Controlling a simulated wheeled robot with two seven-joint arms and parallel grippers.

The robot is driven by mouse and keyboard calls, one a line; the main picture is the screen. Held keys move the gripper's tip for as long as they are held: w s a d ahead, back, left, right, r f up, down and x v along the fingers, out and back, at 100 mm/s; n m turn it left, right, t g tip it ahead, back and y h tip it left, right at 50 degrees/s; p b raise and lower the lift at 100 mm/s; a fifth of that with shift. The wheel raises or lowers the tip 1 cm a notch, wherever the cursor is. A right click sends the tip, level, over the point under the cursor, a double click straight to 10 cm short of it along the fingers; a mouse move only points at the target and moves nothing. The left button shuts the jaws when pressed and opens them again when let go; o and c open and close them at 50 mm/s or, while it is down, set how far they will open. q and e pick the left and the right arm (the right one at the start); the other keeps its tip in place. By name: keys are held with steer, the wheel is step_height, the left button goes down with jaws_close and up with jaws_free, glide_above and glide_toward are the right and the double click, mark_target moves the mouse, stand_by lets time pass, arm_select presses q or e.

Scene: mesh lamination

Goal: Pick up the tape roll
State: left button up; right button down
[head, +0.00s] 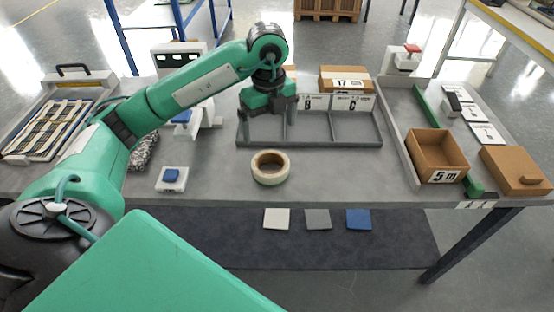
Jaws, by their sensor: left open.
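The tape roll (270,178) is a pale cream ring with a brown inner core. It lies flat near the front edge of the grey table, in the middle of the head view. My left gripper (269,113) is green and black and hangs fingers down over the left part of the grey divided tray, behind the tape roll. It is apart from the roll, open, and I see nothing between its fingers. My right gripper is not in view.
The divided tray (345,144) stands behind the roll, with a box marked 17 (343,80) beyond it. A small blue-topped block (171,178) sits to the left. An open box marked 5 (437,157) stands to the right. The table around the roll is clear.

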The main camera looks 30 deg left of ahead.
mark_target(269, 170)
arm_select(q)
steer(key=f, duration=1.2)
steer(key=shift+s+f, duration=0.3)
steer(key=shift+f, duration=0.05)
steer(key=c, duration=0.8)
steer(key=shift+c, duration=0.2)
